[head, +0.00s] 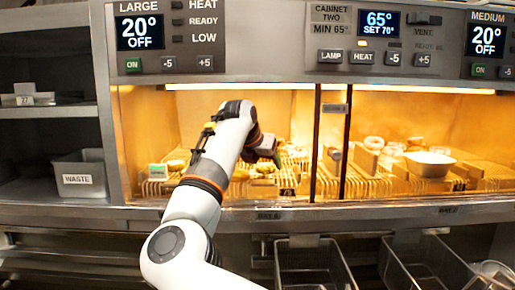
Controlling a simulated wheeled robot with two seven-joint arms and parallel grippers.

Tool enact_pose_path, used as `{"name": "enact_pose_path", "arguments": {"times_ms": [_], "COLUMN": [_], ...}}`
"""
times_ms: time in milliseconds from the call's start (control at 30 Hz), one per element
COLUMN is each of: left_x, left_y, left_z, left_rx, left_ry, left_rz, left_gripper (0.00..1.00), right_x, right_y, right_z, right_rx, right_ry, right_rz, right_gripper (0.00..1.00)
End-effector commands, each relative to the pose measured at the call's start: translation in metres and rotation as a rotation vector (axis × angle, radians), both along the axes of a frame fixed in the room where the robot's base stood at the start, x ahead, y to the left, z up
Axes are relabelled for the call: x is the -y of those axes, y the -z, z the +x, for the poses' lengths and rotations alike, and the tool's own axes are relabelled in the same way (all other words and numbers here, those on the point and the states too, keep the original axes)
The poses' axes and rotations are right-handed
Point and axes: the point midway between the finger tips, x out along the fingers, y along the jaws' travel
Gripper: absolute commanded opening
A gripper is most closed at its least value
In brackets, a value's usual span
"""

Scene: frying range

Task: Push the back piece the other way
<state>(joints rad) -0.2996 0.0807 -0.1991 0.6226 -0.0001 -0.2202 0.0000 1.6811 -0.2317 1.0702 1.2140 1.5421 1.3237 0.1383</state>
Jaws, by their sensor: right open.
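My right arm reaches into the left bay of the lit warming cabinet. Its dark gripper (267,150) is inside, just above the wire racks, with its fingertips small and partly hidden behind the wrist. Several yellow-brown food pieces lie on the left bay's racks: one (265,167) just below the gripper, one (240,174) nearer the front, and one (176,165) left of my arm. I cannot tell which is the back piece or whether the gripper touches any. My left gripper is out of view.
A dark upright post (316,150) divides the bays, close to the gripper's right. The right bay holds round pieces and a white bowl (430,162). The control panel (270,65) hangs above the opening. A waste bin (80,176) stands left; empty baskets (312,262) sit below.

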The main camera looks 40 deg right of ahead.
Motion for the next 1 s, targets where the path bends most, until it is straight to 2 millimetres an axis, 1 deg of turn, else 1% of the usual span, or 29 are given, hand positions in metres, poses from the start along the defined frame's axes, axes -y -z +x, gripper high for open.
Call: {"name": "enact_pose_path", "arguments": {"times_ms": [100, 200, 500, 733, 1000], "left_x": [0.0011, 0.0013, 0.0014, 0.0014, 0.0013], "left_y": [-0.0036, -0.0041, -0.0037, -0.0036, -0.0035], "left_z": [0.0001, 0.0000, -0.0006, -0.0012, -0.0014], "left_rx": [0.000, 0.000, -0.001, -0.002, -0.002], "left_ry": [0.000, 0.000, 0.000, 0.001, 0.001], "left_rz": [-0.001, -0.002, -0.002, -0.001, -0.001], "left_gripper": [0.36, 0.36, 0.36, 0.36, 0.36], "right_x": [0.0074, 0.0098, 0.0105, 0.0104, 0.0105], "right_y": [0.0066, 0.0103, 0.0116, 0.0113, 0.0112], "right_z": [0.0030, 0.0044, 0.0049, 0.0047, 0.0046], "right_rx": [0.001, 0.001, 0.001, 0.002, 0.002], "right_ry": [0.001, -0.001, -0.001, 0.000, 0.000], "right_rz": [0.000, 0.000, -0.001, 0.000, 0.000], "right_gripper": [0.71, 0.71, 0.71, 0.34, 0.33]}}
